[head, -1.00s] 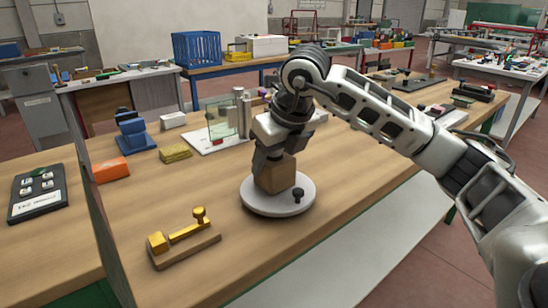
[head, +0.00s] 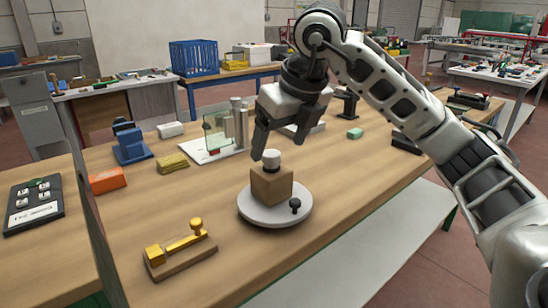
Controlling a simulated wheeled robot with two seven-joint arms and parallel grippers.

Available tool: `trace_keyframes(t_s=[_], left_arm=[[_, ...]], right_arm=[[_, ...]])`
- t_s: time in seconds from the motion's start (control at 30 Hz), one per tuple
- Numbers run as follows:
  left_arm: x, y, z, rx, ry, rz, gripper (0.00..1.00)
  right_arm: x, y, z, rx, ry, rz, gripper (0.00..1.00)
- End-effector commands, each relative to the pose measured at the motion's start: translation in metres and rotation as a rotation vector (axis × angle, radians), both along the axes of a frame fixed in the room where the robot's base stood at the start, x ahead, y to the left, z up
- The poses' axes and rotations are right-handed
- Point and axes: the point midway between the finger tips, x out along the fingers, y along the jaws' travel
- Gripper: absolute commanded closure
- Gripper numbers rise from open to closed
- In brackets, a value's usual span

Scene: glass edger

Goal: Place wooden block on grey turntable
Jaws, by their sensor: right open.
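The wooden block (head: 271,187) stands upright on the grey turntable (head: 262,214), near its middle. A small black knob (head: 295,205) stands on the turntable's right front part. My right gripper (head: 268,148) is open and empty, just above and behind the block, with its fingers pointing down. Whether a finger touches the white knob I cannot tell. My left gripper is not in view.
A wooden fixture with yellow parts (head: 181,250) lies at the front left. An orange block (head: 108,180), a yellow block (head: 172,162), a blue device (head: 131,146) and a glass panel stand (head: 216,135) are behind it. The bench front between fixture and turntable is clear.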

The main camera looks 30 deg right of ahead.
Motion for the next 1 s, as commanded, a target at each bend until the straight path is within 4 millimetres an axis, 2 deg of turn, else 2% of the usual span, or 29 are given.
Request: trace_keyframes(t_s=[0.03,0.1,0.3,0.73,1.0], left_arm=[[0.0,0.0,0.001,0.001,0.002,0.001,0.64],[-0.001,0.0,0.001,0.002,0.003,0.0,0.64],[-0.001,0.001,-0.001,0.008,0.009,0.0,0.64],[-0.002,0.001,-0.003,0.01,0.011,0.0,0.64],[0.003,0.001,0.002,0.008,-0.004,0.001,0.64]], right_arm=[[-0.003,0.0,0.012,0.0,-0.006,0.001,0.22],[-0.008,0.0,0.022,0.001,-0.004,0.001,0.22],[-0.015,-0.001,0.038,0.0,0.0,0.0,0.22],[-0.016,-0.001,0.039,0.0,0.0,0.0,0.22],[-0.016,-0.001,0.039,0.0,0.0,0.001,0.22]])
